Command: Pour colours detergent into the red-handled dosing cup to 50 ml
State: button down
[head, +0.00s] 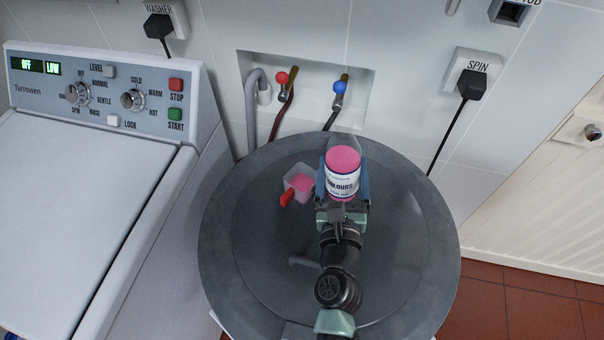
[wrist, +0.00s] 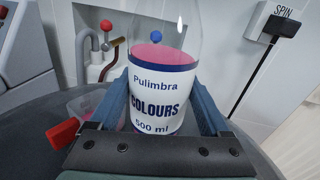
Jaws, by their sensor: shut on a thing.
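The colours detergent bottle (head: 342,175) is clear with pink liquid and a white label reading COLOURS. My gripper (head: 343,188) is shut on it over the round grey top. In the wrist view the bottle (wrist: 157,90) stands between the two blue fingers and looks close to upright. The dosing cup (head: 300,181) is a clear square cup with a red handle (head: 287,198), standing left of the bottle. Pink liquid shows in the cup; its level against any marks cannot be read. In the wrist view the cup's red handle (wrist: 62,134) shows at lower left, partly behind my gripper.
The grey round top (head: 240,250) is otherwise clear. A white washer (head: 80,210) stands close on the left. Behind are a wall recess with red (head: 282,78) and blue (head: 339,87) taps, a grey hose (head: 252,110) and a SPIN plug (head: 472,84).

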aim_at(347, 146)
jog(key=shift+a+r+m+p, duration=0.1)
jog(key=shift+r+m+p, duration=0.7)
jog(key=shift+r, duration=0.95)
notch_tip(347, 146, up, 6)
jog(key=p, duration=0.6)
jog(key=shift+w+f+n, duration=0.1)
jog(key=shift+f+n, duration=0.05)
jog(key=shift+n, duration=0.15)
